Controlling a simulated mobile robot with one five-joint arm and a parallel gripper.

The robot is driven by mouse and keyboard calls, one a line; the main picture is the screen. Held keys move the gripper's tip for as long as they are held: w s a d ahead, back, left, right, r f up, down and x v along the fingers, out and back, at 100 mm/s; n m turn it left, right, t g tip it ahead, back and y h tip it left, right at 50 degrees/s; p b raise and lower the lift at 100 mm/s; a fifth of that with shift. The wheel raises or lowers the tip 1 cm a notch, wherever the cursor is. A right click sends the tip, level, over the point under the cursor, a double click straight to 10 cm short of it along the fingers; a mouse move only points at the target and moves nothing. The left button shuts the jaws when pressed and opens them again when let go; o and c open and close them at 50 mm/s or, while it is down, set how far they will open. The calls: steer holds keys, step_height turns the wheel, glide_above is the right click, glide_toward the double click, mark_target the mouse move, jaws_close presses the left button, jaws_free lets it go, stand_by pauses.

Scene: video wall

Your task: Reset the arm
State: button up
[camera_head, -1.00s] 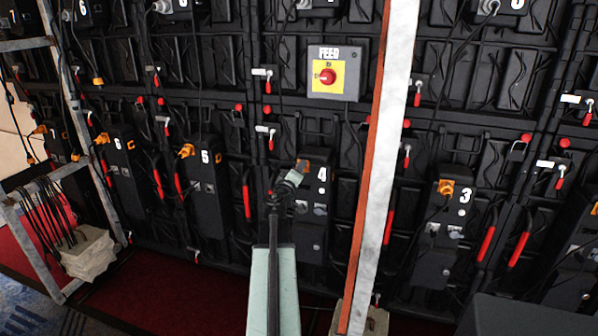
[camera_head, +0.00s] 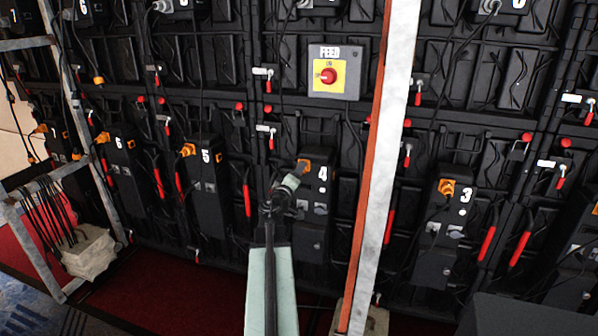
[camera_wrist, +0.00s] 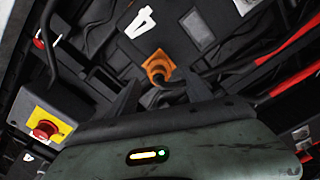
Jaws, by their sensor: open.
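My gripper (camera_head: 293,179) is at the end of my raised arm, in front of the black unit marked 4 (camera_head: 313,231) in the head view. Its open jaws (camera_wrist: 160,82) show in the wrist view with nothing held between them. An orange plug (camera_head: 304,164) sits at the top of unit 4, just beyond my gripper. In the wrist view the orange plug (camera_wrist: 157,64) lies ahead of the gap between the fingers, with a dark cable leading from it. The gripper appears apart from the plug, though the exact gap is hard to tell.
A FEED switch box (camera_head: 331,73) with a red knob is above my gripper. A white and orange upright post (camera_head: 386,130) stands close on the right. Units 5 (camera_head: 208,195) and 3 (camera_head: 446,225) flank unit 4. A metal frame (camera_head: 75,120) stands at left.

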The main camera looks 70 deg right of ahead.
steer(key=a, duration=0.4)
steer(key=shift+s+a, duration=0.1)
steer(key=shift+a, duration=0.05)
